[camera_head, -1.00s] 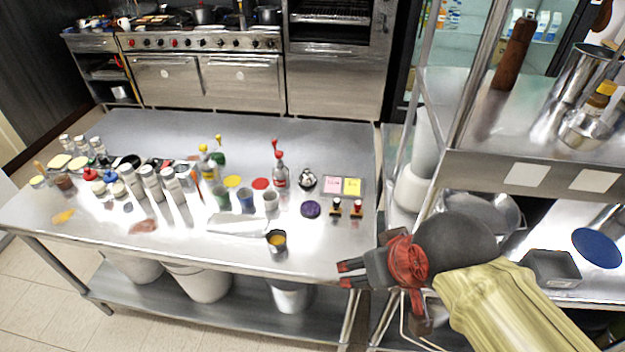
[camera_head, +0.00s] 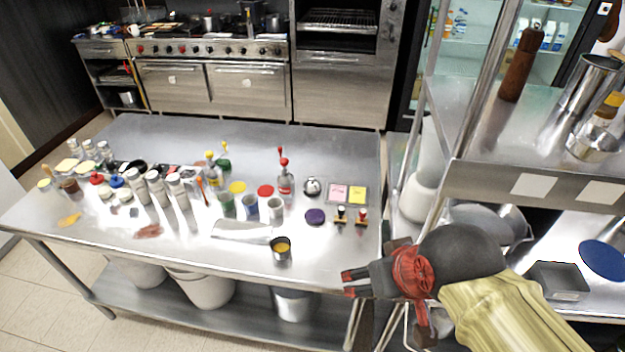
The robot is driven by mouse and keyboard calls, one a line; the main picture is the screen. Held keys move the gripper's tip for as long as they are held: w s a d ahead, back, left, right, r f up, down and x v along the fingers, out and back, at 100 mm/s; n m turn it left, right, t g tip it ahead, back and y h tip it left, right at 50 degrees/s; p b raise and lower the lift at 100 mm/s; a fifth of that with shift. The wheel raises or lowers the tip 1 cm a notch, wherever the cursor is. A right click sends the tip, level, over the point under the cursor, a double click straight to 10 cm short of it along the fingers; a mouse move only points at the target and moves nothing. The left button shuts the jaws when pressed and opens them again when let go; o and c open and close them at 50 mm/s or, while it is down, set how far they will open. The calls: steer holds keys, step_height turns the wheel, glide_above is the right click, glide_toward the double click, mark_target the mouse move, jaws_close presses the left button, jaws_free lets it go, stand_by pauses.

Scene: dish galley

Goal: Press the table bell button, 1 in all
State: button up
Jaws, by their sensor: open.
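The table bell (camera_head: 312,186) is a small silver dome with a dark base. It stands on the steel table (camera_head: 150,247), right of a red-topped bottle and left of the pink and yellow notes. My gripper (camera_head: 346,284) is at the table's front right edge, nearer to me than the bell and a little to its right. Its red-tipped fingers point left and are apart, with nothing between them.
A purple disc (camera_head: 315,216) and two small stamps (camera_head: 350,214) lie between gripper and bell. A cup of orange content (camera_head: 281,248) stands near the front edge. Bottles and jars crowd the table's left. A metal shelf (camera_head: 480,180) rises on the right.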

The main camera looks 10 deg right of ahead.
steer(key=shift+c, duration=1.3)
